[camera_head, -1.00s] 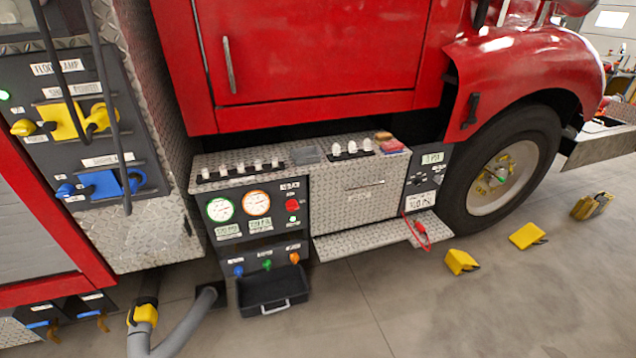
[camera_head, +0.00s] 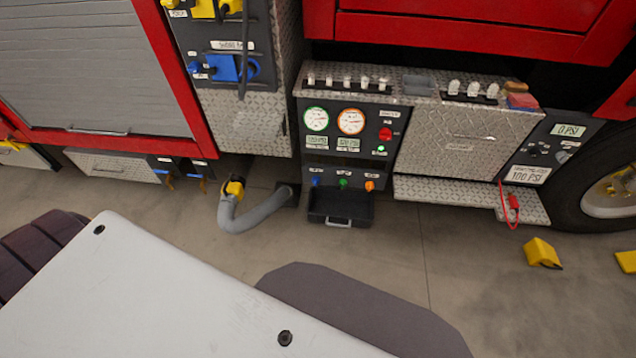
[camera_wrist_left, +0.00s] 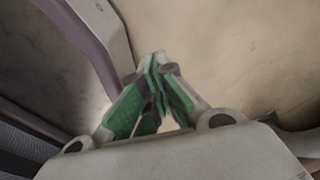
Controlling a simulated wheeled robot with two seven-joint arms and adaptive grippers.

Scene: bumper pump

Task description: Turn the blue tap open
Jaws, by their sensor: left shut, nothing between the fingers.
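A small blue tap (camera_head: 316,181) sits at the left of a row of three on the dark panel of the fire engine, with a green tap (camera_head: 343,183) in the middle and an orange tap (camera_head: 370,185) at the right. Its exact turn is too small to tell. My left gripper (camera_wrist_left: 157,60) shows in the left wrist view, with green fingers shut together and empty over plain floor. It is far from any tap in that view and does not show in the head view. My right gripper is in neither view.
A black tray (camera_head: 335,207) is under the taps. Two gauges and a green light are above. A grey hose (camera_head: 262,214) with a yellow coupling curves at the left. Yellow chocks (camera_head: 541,252) lie at the right. The floor before the panel is clear.

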